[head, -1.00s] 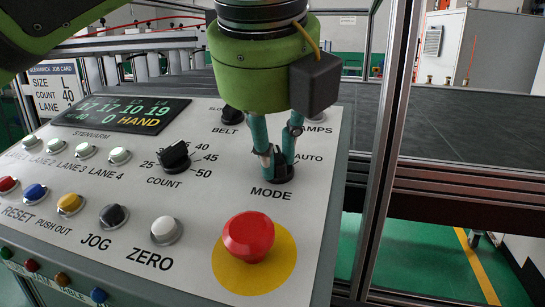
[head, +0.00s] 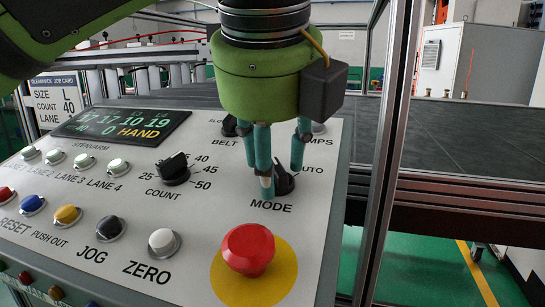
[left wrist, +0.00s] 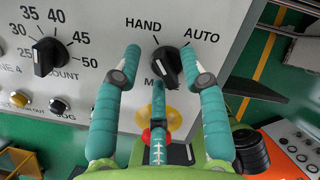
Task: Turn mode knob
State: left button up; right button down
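The black MODE knob (head: 285,184) sits on the pale sloping panel, right of the COUNT knob. In the left wrist view the MODE knob (left wrist: 168,66) lies below the HAND and AUTO labels, and its pointer leans up-left toward HAND. My left gripper (head: 281,180) has teal fingers, spread open on either side of the knob. In the left wrist view the gripper (left wrist: 159,53) shows clear gaps between its two long fingers and the knob; a third finger points up from below. The display (head: 123,121) reads HAND. My right gripper is not in view.
A red mushroom button (head: 248,250) on a yellow disc stands close below the MODE knob. The COUNT knob (head: 173,169) is to the left, with several push buttons beyond. A metal frame post (head: 388,150) rises just right of the panel.

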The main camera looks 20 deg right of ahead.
pick_arm(q)
jog(key=v, duration=1.2)
dwell(0.4)
